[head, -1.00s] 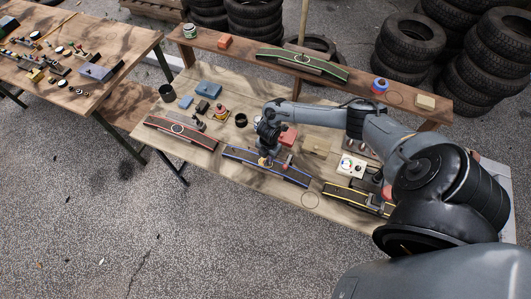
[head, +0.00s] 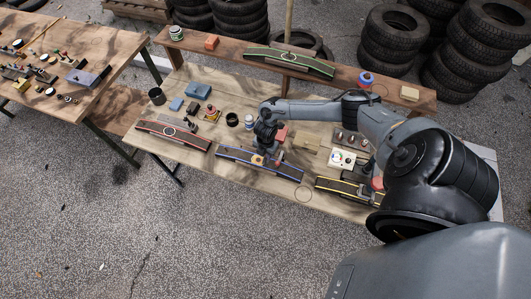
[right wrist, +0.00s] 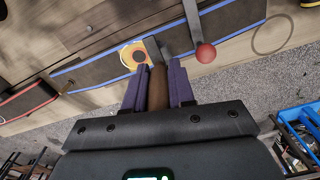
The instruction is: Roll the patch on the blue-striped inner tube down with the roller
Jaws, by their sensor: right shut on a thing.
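The blue-striped inner tube (head: 235,155) lies on the wooden table's front side; its dark surface with blue edges also shows in the right wrist view (right wrist: 98,70). The patch (right wrist: 133,55), orange and yellow with a pale rim, lies on the tube. My right gripper (head: 268,157) is over the tube beside the patch. In the right wrist view my right gripper (right wrist: 157,92) is shut on the roller's brown handle (right wrist: 157,78). The roller's metal end reaches the patch's right edge; whether it presses on it I cannot tell. My left gripper is not in view.
A red ball knob (right wrist: 206,53) on a metal bar stands close right of the roller. A red-striped tube (head: 172,134) lies to the left and a yellow-striped tube (head: 348,190) to the right. A green-striped tube (head: 290,62) rests on the rear shelf.

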